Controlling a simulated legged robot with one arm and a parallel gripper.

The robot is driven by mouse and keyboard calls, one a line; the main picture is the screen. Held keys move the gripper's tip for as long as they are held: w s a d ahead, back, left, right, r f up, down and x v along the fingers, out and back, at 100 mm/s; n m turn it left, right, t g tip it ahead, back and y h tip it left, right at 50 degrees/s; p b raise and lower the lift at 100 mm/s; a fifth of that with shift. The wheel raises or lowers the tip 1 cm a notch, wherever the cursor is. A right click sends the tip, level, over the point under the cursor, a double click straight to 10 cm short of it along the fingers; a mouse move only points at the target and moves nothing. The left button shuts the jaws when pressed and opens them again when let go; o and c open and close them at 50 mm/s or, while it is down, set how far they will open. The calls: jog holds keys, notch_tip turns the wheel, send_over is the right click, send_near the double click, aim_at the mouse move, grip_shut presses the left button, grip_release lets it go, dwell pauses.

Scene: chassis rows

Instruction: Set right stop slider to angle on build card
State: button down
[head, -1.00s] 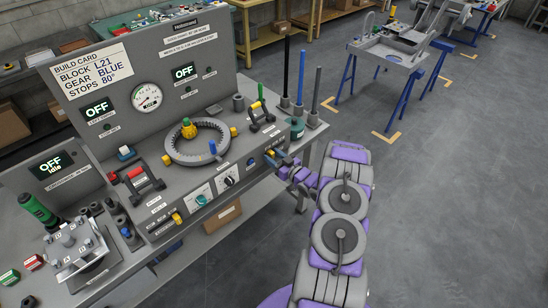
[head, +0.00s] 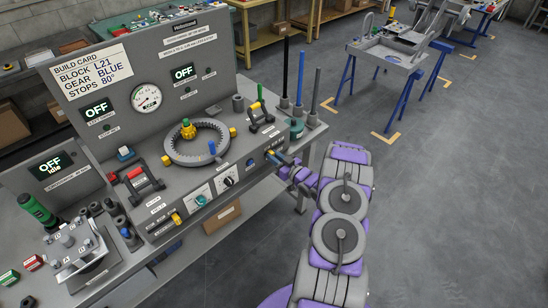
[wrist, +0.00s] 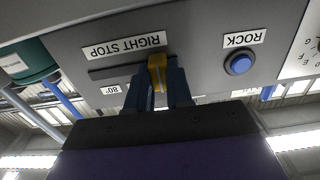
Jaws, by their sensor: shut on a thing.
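The build card (head: 92,66) on the upright panel reads BLOCK L21, GEAR BLUE, STOPS 80°. In the wrist view, which is upside down, the yellow right stop slider knob (wrist: 157,73) stands in a dark slot (wrist: 110,72) under the RIGHT STOP label (wrist: 124,45). A small 80° readout (wrist: 111,89) sits beside the slot. My gripper (wrist: 158,88) is shut on the yellow knob, one blue finger on each side. In the head view my gripper (head: 275,158) is at the bench's front face, and its fingers partly hide the slider.
The blue ROCK button (wrist: 240,63) is close beside the slider. A grey ring (head: 197,143) with a blue and a yellow peg lies on the bench top. Tall rods (head: 301,75) stand at the bench's right end. Open floor (head: 430,210) lies to the right.

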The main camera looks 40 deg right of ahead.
aim_at(281, 142)
jog(key=d, duration=0.8)
jog(key=shift+w+p, duration=0.3)
jog(key=shift+p, duration=0.05)
jog(key=shift+d+r, duration=0.1)
jog(key=shift+d, duration=0.15)
jog(key=shift+w+a+r, duration=0.15)
jog(key=shift+a+r, duration=0.1)
jog(key=shift+a, duration=0.4)
jog(key=shift+d, duration=0.4)
jog(key=c, duration=1.1)
grip_release()
jog(key=shift+d+f, duration=0.15)
jog(key=shift+d, duration=0.2)
jog(key=shift+o, duration=0.5)
jog(key=shift+a, duration=0.45)
jog(key=s+d+p, duration=0.1)
jog(key=s+p, duration=0.1)
jog(key=s, duration=1.5)
jog(key=shift+d+f, duration=0.15)
jog(key=shift+d, duration=0.05)
